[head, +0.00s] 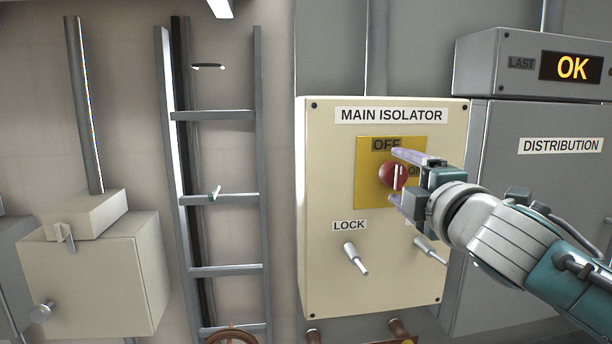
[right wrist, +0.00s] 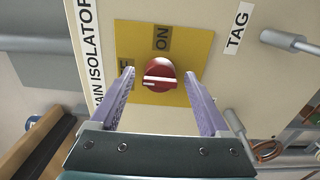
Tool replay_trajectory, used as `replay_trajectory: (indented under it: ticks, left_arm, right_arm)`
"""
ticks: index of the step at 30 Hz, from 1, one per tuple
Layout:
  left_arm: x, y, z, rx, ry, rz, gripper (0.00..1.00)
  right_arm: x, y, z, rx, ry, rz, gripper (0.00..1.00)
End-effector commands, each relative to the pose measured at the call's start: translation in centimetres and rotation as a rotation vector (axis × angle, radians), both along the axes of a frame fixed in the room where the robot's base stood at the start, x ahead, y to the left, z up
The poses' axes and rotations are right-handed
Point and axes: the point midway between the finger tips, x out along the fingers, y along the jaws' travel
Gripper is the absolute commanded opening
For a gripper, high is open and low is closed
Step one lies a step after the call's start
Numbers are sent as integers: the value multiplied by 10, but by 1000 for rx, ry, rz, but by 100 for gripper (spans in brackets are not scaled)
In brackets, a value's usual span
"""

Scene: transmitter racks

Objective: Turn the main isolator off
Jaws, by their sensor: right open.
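The main isolator (head: 325,200) is a cream wall box with a yellow plate (head: 367,190) on its front. A red round knob (head: 386,172) sits on the plate, with OFF above it and ON to its right. The knob's white line stands upright in the head view, in line with OFF. The right wrist view shows the knob (right wrist: 160,70) between the fingers of my right gripper (head: 398,177). The gripper is open, one finger above and one below the knob, with gaps at both sides. A finger partly hides OFF in the wrist view. My left gripper is out of view.
Two pale lever handles (head: 356,258) stick out of the box below the plate, the left one under LOCK. A grey distribution cabinet (head: 530,210) stands close at the right. A ladder-like cable rack (head: 215,200) and a cream box (head: 90,285) are at the left.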

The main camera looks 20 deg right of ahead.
Motion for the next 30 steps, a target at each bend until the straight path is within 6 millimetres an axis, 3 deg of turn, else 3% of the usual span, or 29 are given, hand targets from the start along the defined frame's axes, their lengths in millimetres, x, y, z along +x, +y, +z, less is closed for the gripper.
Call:
replay_trajectory:
  ticks: [8, 21, 30]
  left_arm:
    - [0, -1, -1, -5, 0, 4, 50]
    - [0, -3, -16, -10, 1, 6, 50]
    - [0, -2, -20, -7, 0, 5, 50]
  right_arm:
    - [-9, 2, -1, 0, 1, -1, 80]
    - [-79, 19, -3, 0, 1, 2, 80]
    - [-97, 23, 0, -1, 1, 0, 80]
